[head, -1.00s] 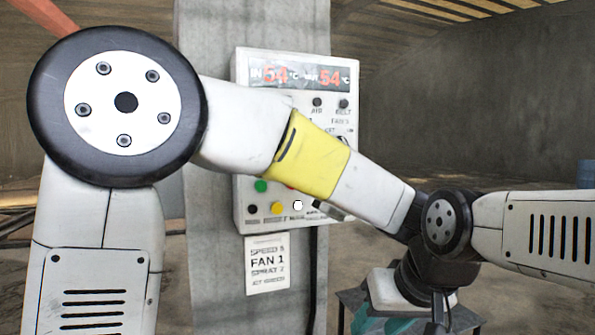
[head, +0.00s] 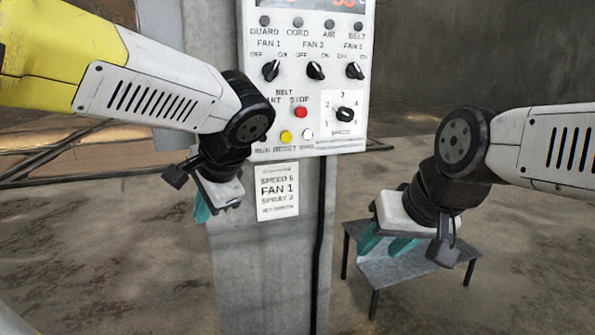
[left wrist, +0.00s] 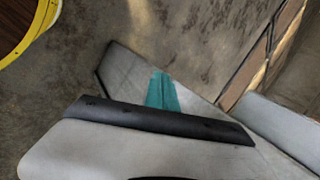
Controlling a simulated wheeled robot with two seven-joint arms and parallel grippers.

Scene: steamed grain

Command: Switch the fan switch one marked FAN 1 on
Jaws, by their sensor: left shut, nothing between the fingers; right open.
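The white control panel (head: 320,20) is mounted on a concrete post in the head view. The FAN 1 knob (head: 271,70) is a black rotary switch at the upper left of the panel, with OFF and ON marks above it; its white pointer tilts up to the right, toward ON. The FAN 2 knob (head: 315,70) and FAN 3 knob (head: 355,70) sit to its right. My left gripper (head: 202,214) is shut and empty, below and left of the panel; its teal fingers (left wrist: 162,92) show in the left wrist view. My right gripper (head: 388,246) is open and empty, below right of the panel.
A paper sign (head: 277,190) reading SPEED 5, FAN 1, SPRAY 2 hangs under the panel. Belt buttons, including a red one (head: 301,112), and a numbered dial (head: 344,114) are lower on the panel. A small grey table (head: 405,272) stands below my right gripper.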

